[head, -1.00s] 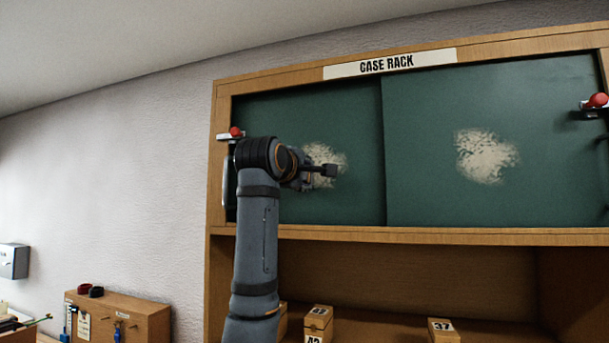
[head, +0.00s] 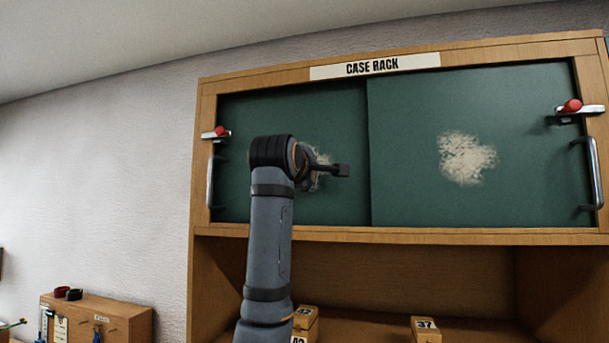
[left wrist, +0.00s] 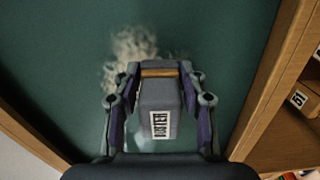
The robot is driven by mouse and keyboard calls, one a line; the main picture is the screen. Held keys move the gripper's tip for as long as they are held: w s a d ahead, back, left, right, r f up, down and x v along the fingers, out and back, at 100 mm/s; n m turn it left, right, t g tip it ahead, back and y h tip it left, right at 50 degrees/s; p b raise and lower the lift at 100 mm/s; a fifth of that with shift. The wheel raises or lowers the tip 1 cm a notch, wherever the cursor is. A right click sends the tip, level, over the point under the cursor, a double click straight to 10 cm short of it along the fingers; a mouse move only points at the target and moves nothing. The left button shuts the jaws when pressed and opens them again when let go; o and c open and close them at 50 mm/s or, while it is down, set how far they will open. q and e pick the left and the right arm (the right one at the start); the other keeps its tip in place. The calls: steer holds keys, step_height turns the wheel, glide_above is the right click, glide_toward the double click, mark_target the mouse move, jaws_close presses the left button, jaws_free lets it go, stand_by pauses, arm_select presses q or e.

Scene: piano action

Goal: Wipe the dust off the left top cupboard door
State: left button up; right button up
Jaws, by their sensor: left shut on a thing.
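The left top cupboard door (head: 345,115) is a dark green panel with a pale dust patch (head: 322,156), partly hidden behind my left gripper (head: 333,171). In the left wrist view, the gripper (left wrist: 160,72) is shut on a grey block (left wrist: 158,98) with a wooden strip and a white label. The block is over the green door (left wrist: 215,40), and the dust (left wrist: 130,48) shows just beyond it. I cannot tell whether the block touches the door. My right gripper is not in view.
The right door (head: 530,120) has its own dust patch (head: 466,158). Upright metal handles stand at the left (head: 213,180) and right (head: 592,170), below red-knobbed latches (head: 216,133) (head: 572,106). The wooden frame (head: 400,237) borders the doors. Numbered boxes (head: 424,328) sit below.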

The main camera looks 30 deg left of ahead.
mark_target(329, 174)
arm_select(q)
steer(key=shift+w+d, duration=0.2)
steer(key=shift+d, duration=0.6)
steer(key=shift+w+d, duration=0.2)
steer(key=shift+d, duration=0.6)
steer(key=shift+d, duration=0.1)
steer(key=shift+s+a+r+b, duration=0.2)
steer(key=shift+a+r, duration=0.1)
steer(key=shift+a, duration=0.5)
steer(key=shift+s+a+r+b, duration=0.15)
steer(key=shift+a+r, duration=0.15)
steer(key=shift+a, duration=0.55)
steer(key=shift+s+a+r+b, duration=0.2)
steer(key=shift+a+r, duration=0.1)
steer(key=shift+a, duration=0.5)
steer(key=shift+a, duration=0.1)
